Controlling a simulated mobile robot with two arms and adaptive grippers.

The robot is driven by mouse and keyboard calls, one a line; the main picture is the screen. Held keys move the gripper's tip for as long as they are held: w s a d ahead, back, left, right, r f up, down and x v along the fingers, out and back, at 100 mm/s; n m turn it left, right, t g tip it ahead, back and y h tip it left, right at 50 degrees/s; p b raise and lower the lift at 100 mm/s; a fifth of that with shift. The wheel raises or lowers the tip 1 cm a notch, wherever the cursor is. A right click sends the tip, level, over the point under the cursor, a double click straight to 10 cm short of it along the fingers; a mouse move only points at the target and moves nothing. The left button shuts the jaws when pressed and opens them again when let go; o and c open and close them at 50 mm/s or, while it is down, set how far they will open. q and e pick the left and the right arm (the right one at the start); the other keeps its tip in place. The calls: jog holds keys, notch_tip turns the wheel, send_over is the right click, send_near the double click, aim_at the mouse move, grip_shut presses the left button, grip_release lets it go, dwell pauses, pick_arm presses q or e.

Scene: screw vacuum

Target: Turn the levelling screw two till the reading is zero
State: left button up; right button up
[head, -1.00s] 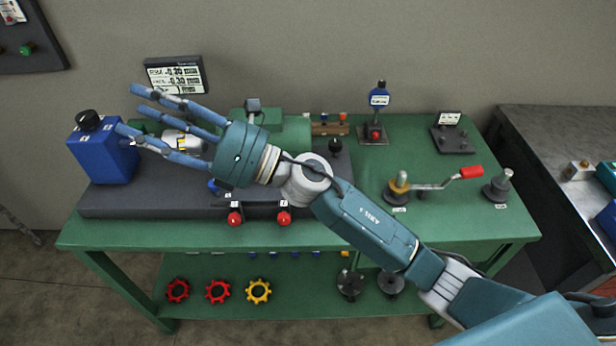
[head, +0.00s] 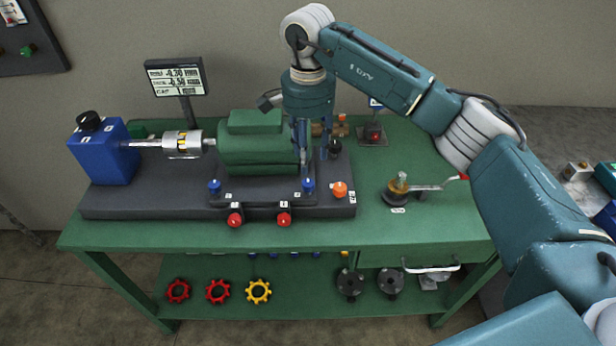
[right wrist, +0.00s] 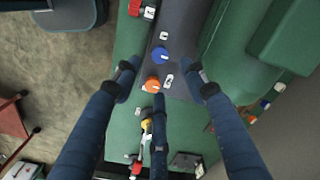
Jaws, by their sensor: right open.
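The green motor (head: 262,145) sits on a dark base plate (head: 150,205), coupled to a blue unit (head: 103,152). Blue screw heads stand at its front left (head: 214,186) and front right (head: 308,185). An orange knob (head: 340,190) is beside the right one. Their labels are too small to read, so I cannot tell which is screw two. My right gripper (head: 303,168) points down at the motor's right end, open and empty. In the right wrist view its spread fingers (right wrist: 160,78) frame a blue knob (right wrist: 160,54) and the orange knob (right wrist: 152,85). My left gripper is not in view.
A display (head: 176,78) shows small negative-looking values, not surely legible. Red knobs (head: 235,220) (head: 284,219) line the plate's front edge. A crank with a brass hub (head: 398,188) stands to the right. Coloured star-shaped rings (head: 217,291) lie on the lower shelf.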

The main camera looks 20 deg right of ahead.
aim_at(308, 183)
notch_tip(308, 183, down, 9)
jog(key=shift+r+p, duration=0.1)
jog(key=shift+p, duration=0.85)
grip_shut()
